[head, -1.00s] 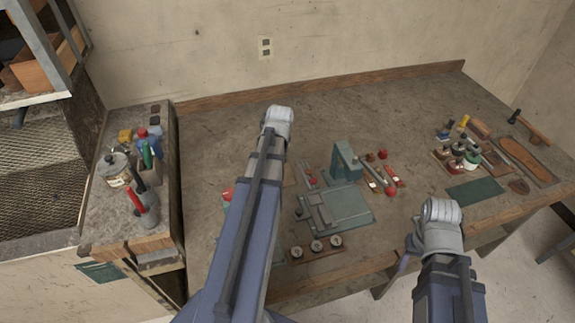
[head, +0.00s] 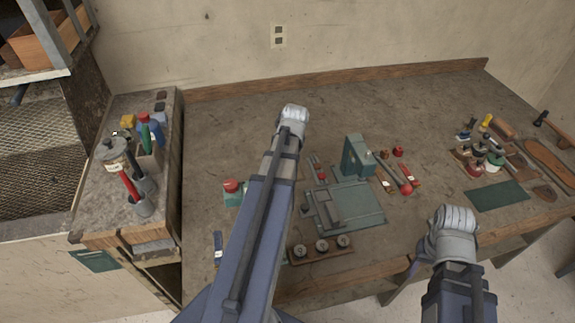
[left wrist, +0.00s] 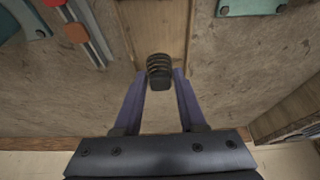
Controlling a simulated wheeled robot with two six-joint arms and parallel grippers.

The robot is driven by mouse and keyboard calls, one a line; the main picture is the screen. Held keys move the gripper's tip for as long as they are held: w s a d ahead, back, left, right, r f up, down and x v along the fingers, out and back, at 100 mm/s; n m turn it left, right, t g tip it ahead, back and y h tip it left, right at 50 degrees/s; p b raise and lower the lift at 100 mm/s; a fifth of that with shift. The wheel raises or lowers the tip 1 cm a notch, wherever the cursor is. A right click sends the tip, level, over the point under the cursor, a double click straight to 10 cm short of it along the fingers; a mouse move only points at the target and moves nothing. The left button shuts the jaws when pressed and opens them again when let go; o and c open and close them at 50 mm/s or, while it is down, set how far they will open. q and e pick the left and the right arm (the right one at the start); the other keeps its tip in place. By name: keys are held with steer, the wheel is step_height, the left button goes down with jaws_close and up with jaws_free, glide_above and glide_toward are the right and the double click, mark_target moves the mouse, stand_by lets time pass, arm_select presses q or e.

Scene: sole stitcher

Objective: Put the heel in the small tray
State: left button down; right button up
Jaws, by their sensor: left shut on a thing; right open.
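The heel (left wrist: 160,72) is a small dark block with stacked, lighter-striped layers. In the left wrist view my left gripper (left wrist: 163,76) is shut on it, with a blue finger on each side. Behind the heel is a light wooden strip with darker side edges (left wrist: 160,28), which may be the small tray; I cannot tell the gap between them. In the head view my left arm hides the heel and the left fingers. My right gripper (head: 415,266) is open at the table's front edge, mostly hidden behind its wrist.
A green stitching machine (head: 358,157) and its green base plate (head: 362,208) stand mid-table. A wooden holder with round pieces (head: 300,255) lies in front. Tools and a green mat (head: 497,196) are at right. The back of the table is clear.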

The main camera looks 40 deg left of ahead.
arm_select(q)
steer(key=shift+f, duration=0.15)
step_height(320, 180, down, 4)
steer(key=b, duration=0.3)
steer(key=shift+r, duration=0.25)
steer(key=shift+b, duration=0.3)
steer(key=shift+f, duration=0.15)
steer(key=shift+c, duration=2.4)
jaws_free()
steer(key=shift+r, duration=0.2)
steer(key=p+v, duration=1.1)
steer(key=v, duration=0.1)
